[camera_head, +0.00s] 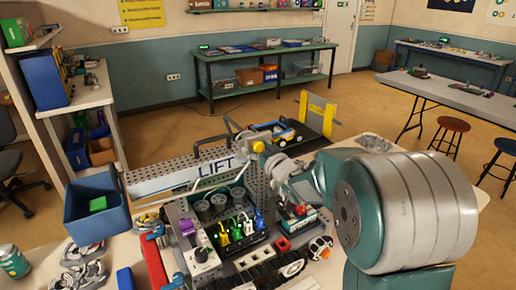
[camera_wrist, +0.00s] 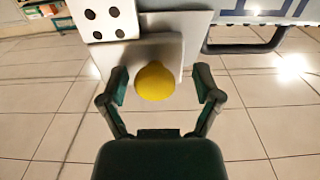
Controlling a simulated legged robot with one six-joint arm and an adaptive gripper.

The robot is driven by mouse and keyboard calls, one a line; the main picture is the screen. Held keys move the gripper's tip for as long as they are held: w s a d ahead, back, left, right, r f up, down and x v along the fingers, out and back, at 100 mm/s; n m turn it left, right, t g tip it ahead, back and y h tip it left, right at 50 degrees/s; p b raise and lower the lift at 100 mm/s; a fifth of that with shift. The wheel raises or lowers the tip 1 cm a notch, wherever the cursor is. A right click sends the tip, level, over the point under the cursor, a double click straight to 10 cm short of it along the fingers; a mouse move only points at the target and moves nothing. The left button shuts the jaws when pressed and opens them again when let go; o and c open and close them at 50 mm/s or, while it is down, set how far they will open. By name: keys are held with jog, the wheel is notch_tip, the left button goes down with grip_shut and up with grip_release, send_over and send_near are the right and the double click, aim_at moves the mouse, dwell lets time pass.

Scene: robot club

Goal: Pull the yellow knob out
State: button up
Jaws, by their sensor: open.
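The yellow knob (camera_wrist: 154,82) is round and stands out from a grey plate (camera_wrist: 165,52) in the wrist view. It lies between the two fingers of my gripper (camera_wrist: 161,84), with a visible gap on each side. My gripper is open and holds nothing. In the head view the knob (camera_head: 258,146) is at the right end of the white LIFT panel (camera_head: 165,180), just beyond my gripper (camera_head: 267,151). The knob's stem is hidden in both views.
A workbench below my arm carries a box of coloured plugs (camera_head: 238,232) and other small parts. A blue bin (camera_head: 97,222) stands at the left. A black handle (camera_wrist: 245,46) is right of the knob in the wrist view. A yellow gate (camera_head: 317,112) stands behind.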

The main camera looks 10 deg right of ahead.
jog(key=shift+a, duration=0.1)
jog(key=c, duration=0.4)
jog(key=shift+d, duration=0.2)
jog(key=c, duration=0.5)
jog(key=shift+d, duration=0.3)
grip_shut()
jog(key=shift+v, duration=1.2)
jog(key=shift+a+f, duration=0.1)
jog(key=o, duration=0.9)
grip_release()
jog(key=shift+s, duration=0.15)
